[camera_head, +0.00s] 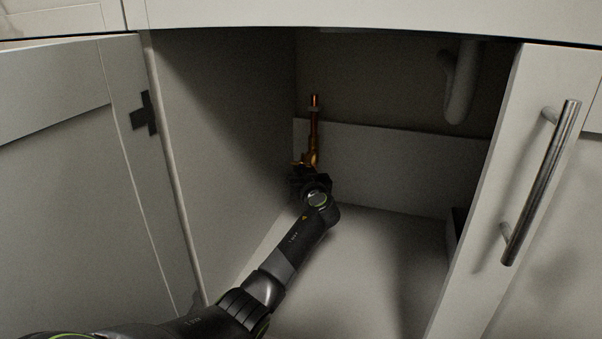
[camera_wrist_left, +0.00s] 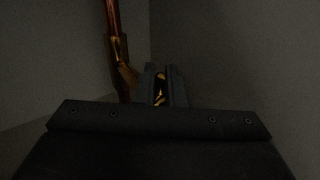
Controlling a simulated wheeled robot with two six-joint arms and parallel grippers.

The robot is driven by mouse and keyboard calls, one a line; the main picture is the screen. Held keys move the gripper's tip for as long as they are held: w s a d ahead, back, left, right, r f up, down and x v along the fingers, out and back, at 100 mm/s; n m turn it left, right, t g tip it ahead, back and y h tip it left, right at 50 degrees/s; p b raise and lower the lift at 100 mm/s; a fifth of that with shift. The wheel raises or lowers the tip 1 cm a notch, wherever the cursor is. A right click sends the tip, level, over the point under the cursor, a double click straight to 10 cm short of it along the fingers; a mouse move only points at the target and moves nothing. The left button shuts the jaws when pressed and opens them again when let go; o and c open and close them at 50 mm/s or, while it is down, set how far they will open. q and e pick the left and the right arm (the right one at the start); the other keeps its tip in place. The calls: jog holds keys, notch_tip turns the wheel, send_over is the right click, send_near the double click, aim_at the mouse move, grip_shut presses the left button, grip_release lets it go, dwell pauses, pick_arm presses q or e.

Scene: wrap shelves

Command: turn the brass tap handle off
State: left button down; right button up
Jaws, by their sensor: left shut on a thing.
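The brass tap stands on a copper pipe (camera_head: 314,125) at the back of the cabinet, near its left wall. The tap body (camera_head: 312,158) shows just above my left gripper (camera_head: 308,180), whose wrist hides the handle in the head view. In the left wrist view the pipe (camera_wrist_left: 114,40) rises on the left. The brass handle (camera_wrist_left: 160,88) shows between the two fingers of my left gripper (camera_wrist_left: 160,85), which is shut on it. How far the handle is turned cannot be told. My right gripper is in neither view.
The left cabinet door (camera_head: 70,180) stands open, and a door with a metal bar handle (camera_head: 542,180) stands at the right. A pale drain pipe (camera_head: 461,85) hangs at the upper right inside. The cabinet floor (camera_head: 370,270) right of my arm is clear.

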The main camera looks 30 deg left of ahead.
pick_arm(q)
jog(key=shift+s+a+r+m+t+y, duration=0.1)
jog(key=shift+a+m+t+y, duration=0.15)
jog(key=shift+m+t, duration=0.65)
jog(key=shift+w+a+r+m+t+y, duration=0.1)
jog(key=shift+a+m+t+y, duration=0.15)
jog(key=shift+m, duration=1.1)
jog(key=shift+s+a+r+m+t+y, duration=0.15)
jog(key=shift+m+t+y, duration=0.15)
jog(key=shift+m+t, duration=0.6)
jog(key=shift+m, duration=0.45)
jog(key=c, duration=1.6)
grip_release()
